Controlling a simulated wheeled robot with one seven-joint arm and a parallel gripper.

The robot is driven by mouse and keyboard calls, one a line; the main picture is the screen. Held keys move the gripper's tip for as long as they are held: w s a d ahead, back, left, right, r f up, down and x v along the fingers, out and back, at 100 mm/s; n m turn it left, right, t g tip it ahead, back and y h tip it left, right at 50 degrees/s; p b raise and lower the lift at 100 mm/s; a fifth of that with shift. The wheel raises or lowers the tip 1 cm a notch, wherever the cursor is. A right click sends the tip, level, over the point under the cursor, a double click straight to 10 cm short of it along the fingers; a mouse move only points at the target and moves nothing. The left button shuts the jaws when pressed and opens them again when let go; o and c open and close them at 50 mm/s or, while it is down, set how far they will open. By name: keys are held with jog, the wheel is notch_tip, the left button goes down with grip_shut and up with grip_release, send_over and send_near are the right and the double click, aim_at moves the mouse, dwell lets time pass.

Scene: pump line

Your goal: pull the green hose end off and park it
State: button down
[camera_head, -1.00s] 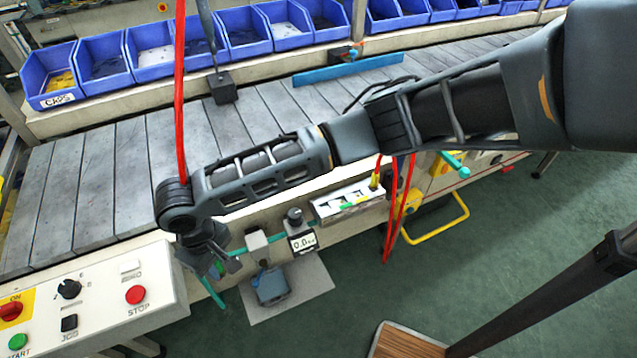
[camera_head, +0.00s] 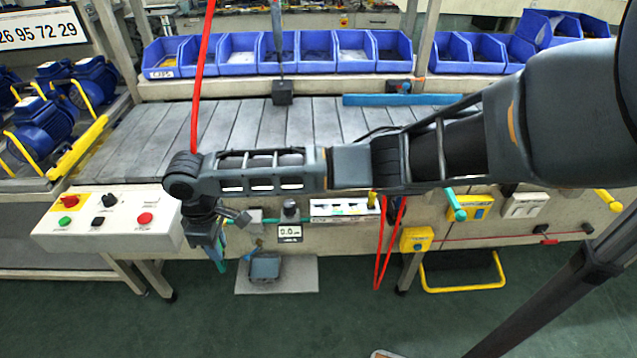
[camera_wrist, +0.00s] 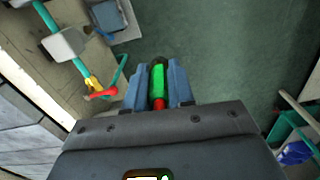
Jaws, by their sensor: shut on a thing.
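My gripper (camera_wrist: 158,85) is shut on the green hose end (camera_wrist: 158,68) in the wrist view. The green piece sits upright between the two blue-grey fingers, with a red part at its lower end. In the head view my gripper (camera_head: 210,240) hangs in front of the bench, between the control box and the small display, with a bit of green (camera_head: 219,262) below it. A teal pipe (camera_wrist: 62,45) with a red valve handle (camera_wrist: 100,94) lies left of the fingers, apart from them. I cannot tell where the rest of the held hose runs.
A white control box (camera_head: 110,222) stands left of my gripper. A blue-grey pump (camera_head: 265,267) sits on a grey plate below the bench, to the right. A yellow rail (camera_head: 465,287) and red hoses (camera_head: 390,245) are further right. The green floor in front is open.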

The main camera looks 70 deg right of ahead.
jog(key=s+d+r+n, duration=0.1)
jog(key=s+d+n, duration=0.3)
jog(key=d, duration=1.2)
jog(key=shift+s+d+f+n, duration=0.4)
jog(key=shift+s+d+f, duration=0.15)
jog(key=shift+s+d, duration=1.2)
jog(key=shift+s+d+f+n, duration=0.4)
jog(key=shift+s+d+f, duration=0.1)
jog(key=shift+s+d, duration=1.25)
jog(key=shift+s+d+f+n, duration=0.4)
jog(key=shift+s+d+f, duration=0.15)
jog(key=shift+s+d, duration=1.15)
notch_tip(320, 180, down, 3)
jog(key=b, duration=0.2)
jog(key=shift+w+r+b, duration=0.1)
jog(key=shift+r+b, duration=0.1)
jog(key=shift+b, duration=0.1)
jog(key=shift+r+p, duration=0.1)
jog(key=shift+p, duration=0.2)
jog(key=shift+f, duration=0.8)
jog(key=c, duration=0.9)
grip_release()
jog(key=shift+o, duration=0.5)
